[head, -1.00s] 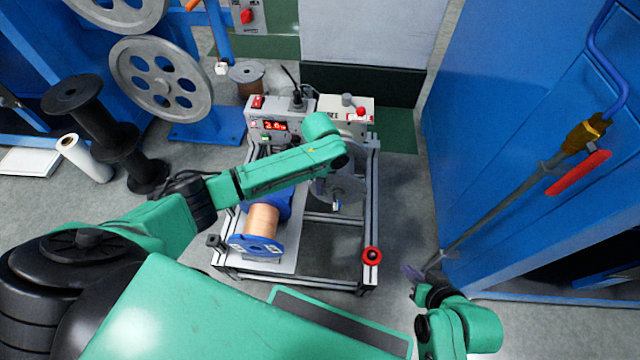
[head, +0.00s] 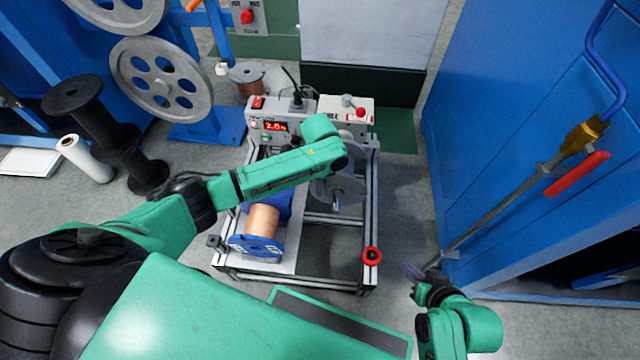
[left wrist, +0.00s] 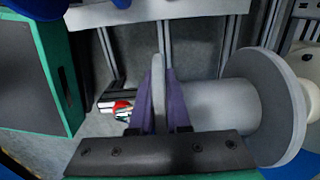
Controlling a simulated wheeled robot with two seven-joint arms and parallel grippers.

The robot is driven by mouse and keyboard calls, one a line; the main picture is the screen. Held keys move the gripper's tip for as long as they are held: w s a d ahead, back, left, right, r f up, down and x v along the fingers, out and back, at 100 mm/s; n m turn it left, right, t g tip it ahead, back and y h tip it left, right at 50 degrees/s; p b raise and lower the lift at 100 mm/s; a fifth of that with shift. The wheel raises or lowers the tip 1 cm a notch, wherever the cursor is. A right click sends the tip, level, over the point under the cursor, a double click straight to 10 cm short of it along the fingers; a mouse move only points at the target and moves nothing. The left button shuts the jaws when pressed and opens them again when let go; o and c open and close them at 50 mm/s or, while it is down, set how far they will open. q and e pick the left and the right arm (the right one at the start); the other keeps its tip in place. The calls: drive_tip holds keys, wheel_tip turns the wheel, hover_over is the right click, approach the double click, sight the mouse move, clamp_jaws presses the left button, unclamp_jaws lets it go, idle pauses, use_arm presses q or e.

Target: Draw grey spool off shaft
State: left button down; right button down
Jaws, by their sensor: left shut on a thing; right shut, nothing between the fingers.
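The grey spool (head: 350,188) is at the right side of the bench frame, partly hidden under my left arm in the head view. In the left wrist view its barrel (left wrist: 220,105) lies sideways between a large flange (left wrist: 268,105) on the right and a thin edge-on flange on the left. My left gripper (left wrist: 158,88) has its purple fingers on either side of that left flange, shut on it. In the head view these fingers are mostly hidden. The shaft inside the spool is hidden in the wrist view. My right gripper (head: 415,273) is shut and empty, low at the right, apart from the frame.
A blue spool with copper wire (head: 262,222) sits on the frame's left side. The control box (head: 270,125) with a red display stands behind. A blue cabinet (head: 490,130) stands right; floor between is clear.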

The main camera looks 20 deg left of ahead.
use_arm(q)
drive_tip(key=shift+s+d+p, duration=0.25)
drive_tip(key=shift+s+p, duration=0.55)
drive_tip(key=shift+p, duration=0.2)
drive_tip(key=shift+s+d+p, duration=0.2)
drive_tip(key=shift+s+p, duration=0.6)
drive_tip(key=shift+p, duration=0.2)
drive_tip(key=shift+r+p, duration=0.15)
drive_tip(key=shift+p, duration=0.35)
drive_tip(key=s+p, duration=0.1)
drive_tip(key=p, duration=0.1)
drive_tip(key=s+p, duration=0.1)
drive_tip(key=s, duration=0.1)
drive_tip(key=shift+s+d+p, duration=0.2)
drive_tip(key=shift+d+p, duration=0.15)
drive_tip(key=shift+d, duration=0.05)
